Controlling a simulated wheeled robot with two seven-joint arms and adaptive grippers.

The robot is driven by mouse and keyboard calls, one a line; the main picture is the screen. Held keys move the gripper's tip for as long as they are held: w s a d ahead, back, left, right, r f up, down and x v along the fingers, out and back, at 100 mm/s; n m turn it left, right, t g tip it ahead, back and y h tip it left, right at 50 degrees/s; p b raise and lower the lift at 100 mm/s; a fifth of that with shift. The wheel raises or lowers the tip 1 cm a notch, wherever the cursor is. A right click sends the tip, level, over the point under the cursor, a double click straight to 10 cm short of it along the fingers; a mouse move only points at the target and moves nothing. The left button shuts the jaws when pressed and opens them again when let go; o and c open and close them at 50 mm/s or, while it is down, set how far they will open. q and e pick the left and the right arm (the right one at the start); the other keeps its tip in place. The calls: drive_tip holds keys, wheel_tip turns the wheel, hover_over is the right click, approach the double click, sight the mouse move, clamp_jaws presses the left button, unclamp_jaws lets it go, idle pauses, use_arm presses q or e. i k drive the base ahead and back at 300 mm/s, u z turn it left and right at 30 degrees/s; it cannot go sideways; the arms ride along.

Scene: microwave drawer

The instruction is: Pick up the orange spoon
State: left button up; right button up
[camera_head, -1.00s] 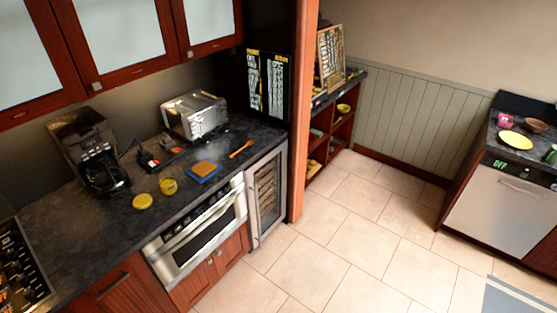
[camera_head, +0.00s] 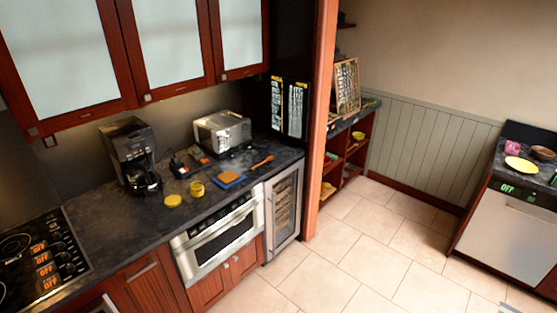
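The orange spoon (camera_head: 262,161) lies flat on the dark countertop (camera_head: 110,221), near its right end and in front of the toaster oven. Its round end points to the upper right and its handle to the lower left. Nothing covers it. Neither of my grippers shows in the head view.
Left of the spoon are a blue tray with a tan top (camera_head: 229,179), a yellow cup (camera_head: 197,189) and a yellow lid (camera_head: 173,201). A coffee maker (camera_head: 131,157) and a toaster oven (camera_head: 221,131) stand behind. Upper cabinets (camera_head: 172,42) overhang the counter. The tiled floor (camera_head: 330,262) is clear.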

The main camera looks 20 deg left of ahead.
sight(270, 158)
drive_tip(key=z, duration=0.15)
drive_tip(key=i, duration=1.85)
drive_tip(key=u, duration=0.55)
drive_tip(key=i, duration=0.95)
drive_tip(key=u, duration=1.55)
drive_tip(key=i, duration=0.8)
drive_tip(key=u, duration=0.8)
